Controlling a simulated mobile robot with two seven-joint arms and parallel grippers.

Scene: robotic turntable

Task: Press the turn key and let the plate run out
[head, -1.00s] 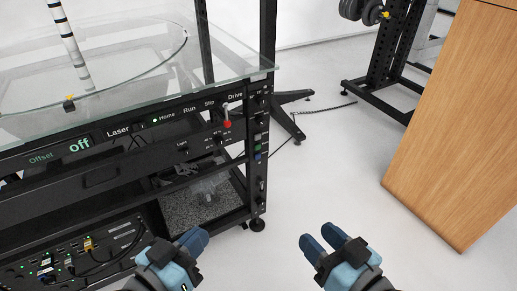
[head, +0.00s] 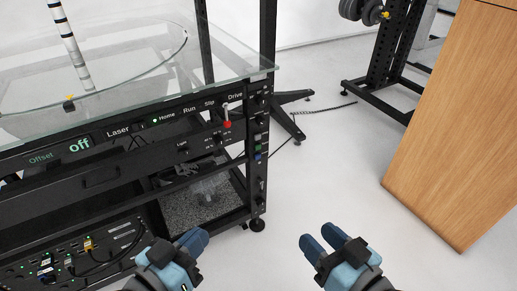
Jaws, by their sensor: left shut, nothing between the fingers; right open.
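The round plate (head: 130,70) lies at the upper left of the head view, under or at the clear glass top, partly cut off by the picture edge. Small keys, one green and one blue (head: 258,147), sit on the right post; I cannot tell which is the turn key. My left gripper (head: 199,238) is shut and empty, in front of the rack's lower right. My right gripper (head: 323,240) is open and empty over the floor.
A striped pole (head: 70,45) stands at the plate. A glass edge overhangs the rack. A wooden cabinet (head: 455,120) stands at the right. The floor between is clear; a cable lies farther back.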

